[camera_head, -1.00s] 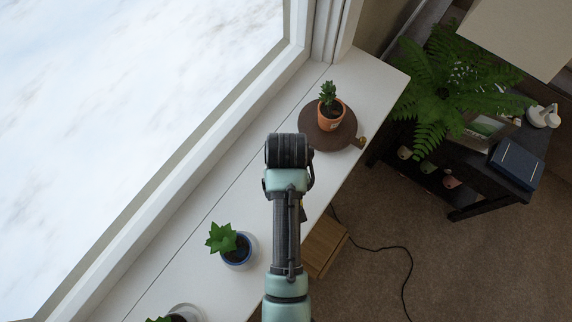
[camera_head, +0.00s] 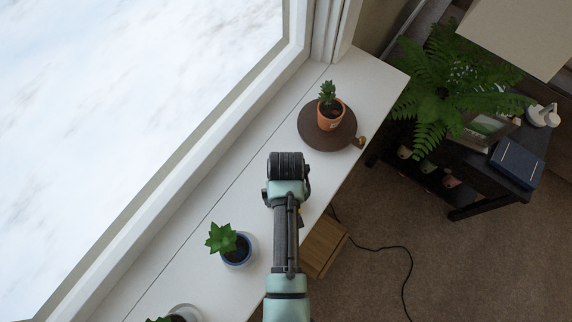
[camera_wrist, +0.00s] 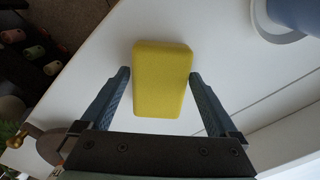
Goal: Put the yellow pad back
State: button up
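In the wrist view the yellow pad (camera_wrist: 162,80) is a rounded block with its long side running up the picture.
A round brown board (camera_head: 312,140) with an orange-potted plant (camera_head: 330,115) stands beyond my arm. A blue-white pot (camera_head: 238,250) with a leafy plant is to the left. A wooden box (camera_head: 322,247) and a dark shelf (camera_head: 480,185) with a fern are to the right.

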jog(key=shift+r, duration=0.1)
notch_tip(320, 180, up, 12)
jog(key=w+r+t, duration=0.8)
jog(key=w+r, duration=0.7)
jog(key=r, duration=0.1)
jog(key=w+r+t, duration=0.4)
jog(key=r+t, duration=0.2)
jog(key=r, duration=1)
notch_tip(320, 180, up, 17)
jog(key=s+m+t, duration=0.1)
jog(key=s+t, duration=0.1)
jog(key=t, duration=0.4)
jog(key=s+r+t, duration=0.7)
jog(key=s+r, duration=0.5)
jog(key=r, duration=0.5)
jog(key=shift+r+m, duration=0.2)
jog(key=shift+m, duration=0.2)
